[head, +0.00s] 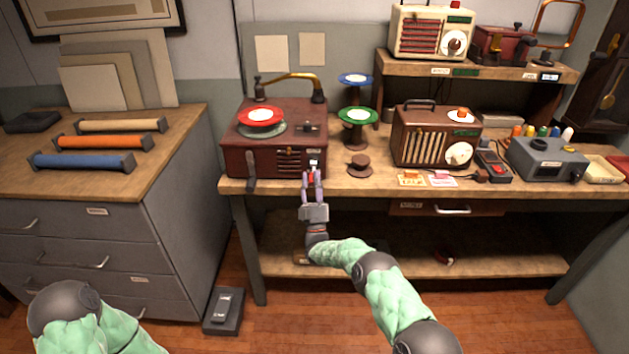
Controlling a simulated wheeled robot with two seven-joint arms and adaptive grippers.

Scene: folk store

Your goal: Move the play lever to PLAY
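The dark red record player (262,160) stands at the left end of the wooden workbench. A red disc with a white centre (261,116) lies on its turntable. A small pale and dark fitting (314,163), which may be the play lever, shows at the right of its front. Its setting is too small to read. My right gripper (312,176) reaches up to the front right edge of the player, just below this fitting. A little red shows between its fingers. I cannot tell whether they touch or hold the lever. My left gripper is out of view.
A green disc (357,115) and a blue disc (355,79) sit on stands right of the player. A brown radio (434,137) stands farther right. A grey drawer cabinet (180,225) is at left. A black pedal-like box (223,311) lies on the floor.

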